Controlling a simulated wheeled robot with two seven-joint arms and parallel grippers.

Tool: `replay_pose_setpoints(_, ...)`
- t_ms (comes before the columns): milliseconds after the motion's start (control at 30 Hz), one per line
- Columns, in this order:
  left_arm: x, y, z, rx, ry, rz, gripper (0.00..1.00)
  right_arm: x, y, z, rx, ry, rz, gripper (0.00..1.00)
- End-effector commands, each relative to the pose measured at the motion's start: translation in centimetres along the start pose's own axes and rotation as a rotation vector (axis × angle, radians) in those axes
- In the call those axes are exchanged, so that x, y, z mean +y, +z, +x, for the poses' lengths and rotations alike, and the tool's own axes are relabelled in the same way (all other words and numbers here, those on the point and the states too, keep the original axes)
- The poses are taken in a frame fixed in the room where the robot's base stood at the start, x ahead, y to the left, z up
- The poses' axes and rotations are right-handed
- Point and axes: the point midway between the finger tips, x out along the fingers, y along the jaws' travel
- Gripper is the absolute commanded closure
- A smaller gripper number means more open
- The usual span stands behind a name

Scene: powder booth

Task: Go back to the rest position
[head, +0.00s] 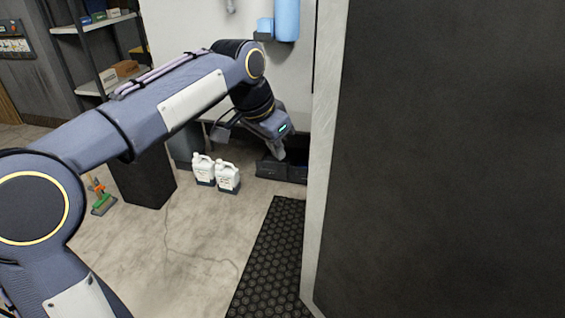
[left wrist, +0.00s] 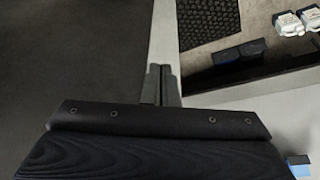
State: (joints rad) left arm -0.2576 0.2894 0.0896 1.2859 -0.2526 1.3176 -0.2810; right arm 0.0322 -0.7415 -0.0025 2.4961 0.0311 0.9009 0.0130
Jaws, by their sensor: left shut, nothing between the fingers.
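My left arm reaches in from the left of the head view and bends down at the wrist. Its gripper (head: 279,154) points downward in front of a white wall or panel, above a dark bin on the floor. In the left wrist view the two fingers (left wrist: 160,84) are together with nothing between them, beside a pale panel edge. My right gripper is not in view.
A large dark panel (head: 450,150) with a pale edge fills the right side. Two white jugs (head: 215,173), a black bin (head: 280,170) and a black box (head: 143,178) stand on the floor. A black studded mat (head: 268,262) lies in front. Shelves (head: 95,50) stand at back left.

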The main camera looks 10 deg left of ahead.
Motion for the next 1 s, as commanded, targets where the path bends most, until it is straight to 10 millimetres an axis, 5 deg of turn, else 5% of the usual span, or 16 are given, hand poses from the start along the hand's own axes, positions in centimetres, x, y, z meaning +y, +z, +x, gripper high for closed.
replay_pose_setpoints(233, -0.2, 0.3, -2.7, 0.004, -0.001, -0.006, 1.0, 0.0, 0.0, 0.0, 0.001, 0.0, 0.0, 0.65)
replay_pose_setpoints(333, -0.2, 2.1, -3.3, 0.012, 0.0, -0.041, 1.0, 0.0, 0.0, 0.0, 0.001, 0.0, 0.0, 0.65)
replay_pose_setpoints(567, 1.6, 13.4, -3.5, 0.078, 0.018, -0.279, 1.0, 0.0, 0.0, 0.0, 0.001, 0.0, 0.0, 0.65)
replay_pose_setpoints(800, 7.0, 24.9, 0.4, 0.165, 0.052, -0.582, 1.0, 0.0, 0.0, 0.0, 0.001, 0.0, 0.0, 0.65)
replay_pose_setpoints(1000, 10.2, 29.1, 3.4, 0.206, 0.071, -0.722, 1.0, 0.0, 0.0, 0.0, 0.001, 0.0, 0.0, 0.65)
